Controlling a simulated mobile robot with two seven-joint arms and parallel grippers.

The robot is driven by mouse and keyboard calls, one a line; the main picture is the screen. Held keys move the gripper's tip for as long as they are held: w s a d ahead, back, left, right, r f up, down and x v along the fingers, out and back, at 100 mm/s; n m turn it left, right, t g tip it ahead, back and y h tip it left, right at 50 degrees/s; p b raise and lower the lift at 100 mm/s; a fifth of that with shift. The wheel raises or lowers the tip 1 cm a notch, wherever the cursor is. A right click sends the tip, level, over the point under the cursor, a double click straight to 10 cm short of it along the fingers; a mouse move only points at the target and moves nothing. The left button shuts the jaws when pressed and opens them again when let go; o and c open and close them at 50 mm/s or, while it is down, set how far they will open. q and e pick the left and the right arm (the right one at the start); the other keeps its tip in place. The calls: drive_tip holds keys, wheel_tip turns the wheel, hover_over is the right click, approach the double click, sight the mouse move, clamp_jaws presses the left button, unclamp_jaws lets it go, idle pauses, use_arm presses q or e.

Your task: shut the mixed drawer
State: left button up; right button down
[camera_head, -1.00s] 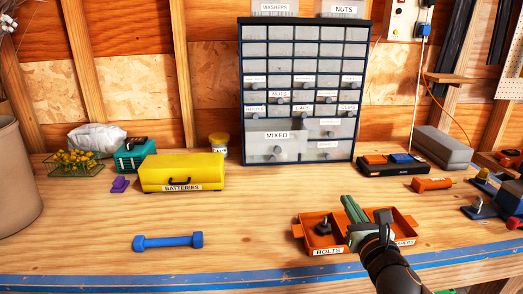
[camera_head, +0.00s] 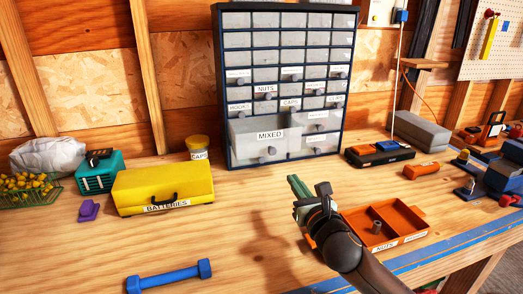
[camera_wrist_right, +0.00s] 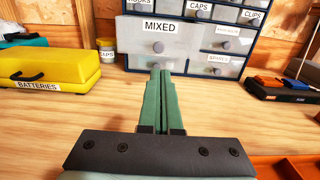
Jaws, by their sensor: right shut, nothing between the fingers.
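The mixed drawer (camera_head: 250,147) is the wide, pale, see-through drawer at the lower left of the dark blue cabinet, with a MIXED label and a grey knob. Its front stands out from the cabinet, so it is partly open. In the right wrist view the mixed drawer (camera_wrist_right: 135,42) is straight ahead, beyond the fingertips. My right gripper (camera_head: 293,182), with green fingers, is shut and empty above the bench, in front of the cabinet and apart from the drawer. Its closed fingers (camera_wrist_right: 159,75) point at the drawer's knob in the wrist view. My left gripper is out of view.
The yellow batteries box (camera_head: 165,188) stands left of the cabinet, near a CAPS jar (camera_head: 198,148). An orange bin (camera_head: 385,222) lies right of my right gripper. A blue dumbbell (camera_head: 168,276) lies at the front. The bench before the drawer is clear.

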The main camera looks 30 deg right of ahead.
sight(274, 152)
drive_tip(key=p+x, duration=0.1)
drive_tip(key=x, duration=1.1)
drive_tip(key=shift+w+d, duration=0.1)
drive_tip(key=shift+w, duration=0.3)
drive_tip(key=shift+w, duration=0.1)
